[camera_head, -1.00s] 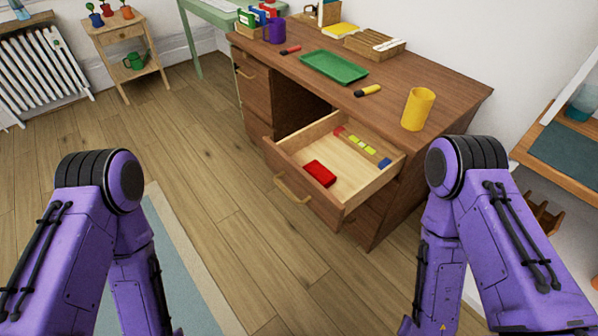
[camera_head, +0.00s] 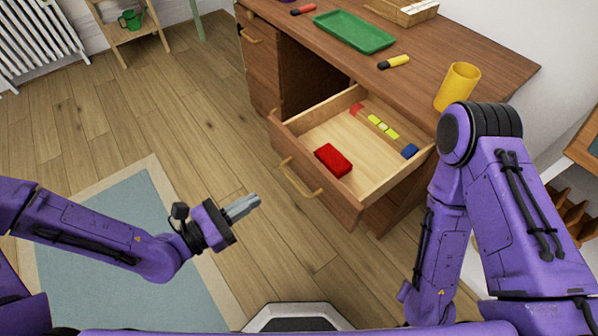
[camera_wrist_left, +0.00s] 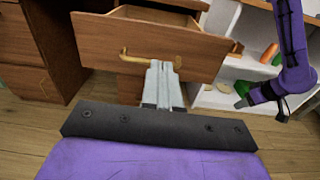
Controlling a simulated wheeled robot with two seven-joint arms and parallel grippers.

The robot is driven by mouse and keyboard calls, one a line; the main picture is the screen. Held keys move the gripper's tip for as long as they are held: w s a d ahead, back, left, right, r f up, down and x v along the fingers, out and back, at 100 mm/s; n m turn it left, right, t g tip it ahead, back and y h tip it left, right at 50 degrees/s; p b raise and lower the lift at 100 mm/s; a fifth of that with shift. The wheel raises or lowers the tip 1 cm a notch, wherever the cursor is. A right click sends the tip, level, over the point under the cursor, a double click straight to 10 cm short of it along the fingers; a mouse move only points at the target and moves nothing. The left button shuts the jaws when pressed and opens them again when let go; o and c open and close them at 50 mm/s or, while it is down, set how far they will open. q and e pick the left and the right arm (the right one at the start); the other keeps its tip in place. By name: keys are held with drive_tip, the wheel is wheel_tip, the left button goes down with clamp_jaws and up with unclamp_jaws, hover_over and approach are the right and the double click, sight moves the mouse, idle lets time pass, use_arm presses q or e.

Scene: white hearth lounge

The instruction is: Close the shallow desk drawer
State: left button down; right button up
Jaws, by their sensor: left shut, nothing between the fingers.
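The shallow desk drawer (camera_head: 316,199) stands pulled out from the wooden desk, with its brass handle (camera_head: 298,181) on the front. A red block (camera_head: 333,160), a yellow-green strip and a blue block (camera_head: 410,151) lie inside it. My left gripper (camera_head: 250,204) is shut and empty, in front of the drawer and apart from it in the head view. In the left wrist view the drawer front (camera_wrist_left: 150,50) and handle (camera_wrist_left: 138,54) are straight ahead; the fingers (camera_wrist_left: 163,72) overlap the handle in the picture. My right gripper is out of the head view; its arm hangs at right.
The desk top (camera_head: 445,45) carries a green tray (camera_head: 355,31), a yellow marker (camera_head: 394,62), a red marker and a yellow cup (camera_head: 457,87). A pale blue rug (camera_head: 110,230) lies at left. The wooden floor before the drawer is clear.

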sight(311, 164)
use_arm(q)
drive_tip(key=x, duration=1.3)
drive_tip(key=shift+d+r, duration=0.3)
drive_tip(key=shift+d, duration=0.15)
drive_tip(key=shift+w+d, duration=0.15)
drive_tip(key=shift+b, duration=0.3)
